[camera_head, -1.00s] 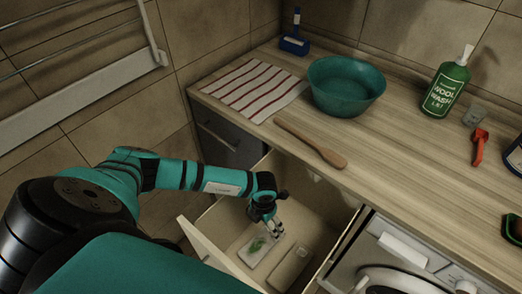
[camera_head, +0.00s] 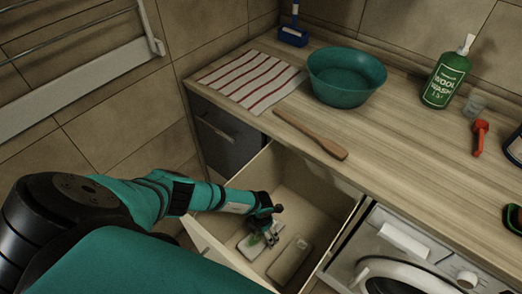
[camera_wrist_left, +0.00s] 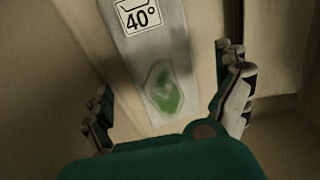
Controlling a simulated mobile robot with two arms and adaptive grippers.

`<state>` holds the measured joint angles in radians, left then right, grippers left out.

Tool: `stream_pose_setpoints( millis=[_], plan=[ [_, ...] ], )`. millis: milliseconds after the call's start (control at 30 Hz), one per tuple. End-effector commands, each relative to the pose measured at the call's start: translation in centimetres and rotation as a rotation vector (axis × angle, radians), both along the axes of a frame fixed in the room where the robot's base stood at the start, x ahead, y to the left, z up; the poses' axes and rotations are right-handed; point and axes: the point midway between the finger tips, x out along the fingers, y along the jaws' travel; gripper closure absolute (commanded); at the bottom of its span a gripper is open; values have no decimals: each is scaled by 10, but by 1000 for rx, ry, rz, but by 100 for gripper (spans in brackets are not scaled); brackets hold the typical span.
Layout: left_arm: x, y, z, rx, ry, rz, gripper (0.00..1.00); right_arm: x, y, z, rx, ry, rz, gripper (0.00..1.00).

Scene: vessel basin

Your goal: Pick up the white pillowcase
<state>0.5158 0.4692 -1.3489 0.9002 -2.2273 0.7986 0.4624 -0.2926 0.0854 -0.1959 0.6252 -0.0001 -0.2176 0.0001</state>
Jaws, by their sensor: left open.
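An open drawer (camera_head: 205,240) under the counter holds two flat, pale items. The left one, with a green stain, looks like the white pillowcase (camera_head: 249,249); in the left wrist view it is a pale folded strip (camera_wrist_left: 160,55) with a "40°" wash label and the green stain near its close end. My left gripper (camera_head: 270,236) is inside the drawer over this item and partly covers it. In the left wrist view the fingers (camera_wrist_left: 168,95) are spread apart on both sides of the strip, with nothing between them gripped. I cannot tell whether they touch it. My right gripper is not in view.
A second pale flat item (camera_head: 290,262) lies to the right in the drawer. The drawer walls stand close around my gripper. A washing machine (camera_head: 395,250) is at right.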

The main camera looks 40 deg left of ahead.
Motion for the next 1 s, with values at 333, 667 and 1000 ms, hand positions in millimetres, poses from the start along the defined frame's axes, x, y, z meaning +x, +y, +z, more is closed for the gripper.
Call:
stream_pose_setpoints(
  millis=[333,667,1000],
  plan=[
    [1,0,-30,-1,0,1,0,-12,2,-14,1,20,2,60],
    [0,0,-30,0,0,1,25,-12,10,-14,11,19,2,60],
    [1,0,-29,-1,0,1,66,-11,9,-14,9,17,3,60]
  ],
)
